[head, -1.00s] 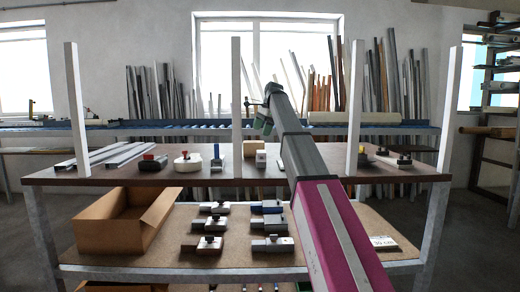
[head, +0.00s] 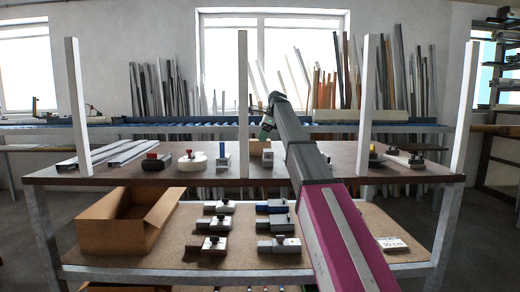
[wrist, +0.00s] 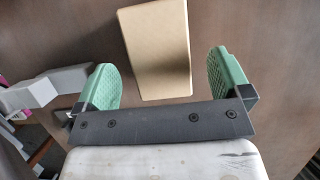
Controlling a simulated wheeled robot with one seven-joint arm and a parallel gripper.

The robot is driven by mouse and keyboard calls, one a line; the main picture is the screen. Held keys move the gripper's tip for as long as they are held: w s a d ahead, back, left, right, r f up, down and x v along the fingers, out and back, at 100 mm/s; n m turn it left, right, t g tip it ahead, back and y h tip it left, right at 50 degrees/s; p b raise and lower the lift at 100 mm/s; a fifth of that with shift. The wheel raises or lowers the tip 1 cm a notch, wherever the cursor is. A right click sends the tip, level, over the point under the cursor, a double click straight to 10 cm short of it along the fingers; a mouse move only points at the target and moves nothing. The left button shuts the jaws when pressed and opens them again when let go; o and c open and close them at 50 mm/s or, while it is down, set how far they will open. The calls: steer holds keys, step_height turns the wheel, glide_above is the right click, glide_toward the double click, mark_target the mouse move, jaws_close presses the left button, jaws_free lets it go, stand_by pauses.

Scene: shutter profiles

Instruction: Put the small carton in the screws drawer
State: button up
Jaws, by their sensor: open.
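The small carton, a plain tan box (wrist: 156,45), lies on the brown tabletop in the wrist view. Its near end shows between the two green finger pads of my gripper (wrist: 162,72), with a gap on each side. My gripper is open and holds nothing. In the head view my gripper (head: 266,131) is over the middle of the table, beside a white post. A tan box (head: 256,147) shows just below it, partly hidden by the post and arm. I cannot tell the height of the fingers above the tabletop. No screws drawer can be made out.
White posts (head: 243,105) rise from the table (head: 110,175). Clamps and blocks, a white round device (head: 193,162) and metal profiles (head: 125,152) lie on top. The lower shelf (head: 170,255) holds an open cardboard box (head: 115,235) and several grey tools.

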mark_target(258, 145)
steer(key=shift+x, duration=2.35)
steer(key=shift+a+f, duration=0.1)
steer(key=shift+f, duration=0.15)
steer(key=c, duration=1.2)
steer(key=shift+c, duration=0.2)
step_height(258, 145, up, 10)
steer(key=shift+f, duration=0.25)
steer(key=shift+r, duration=0.5)
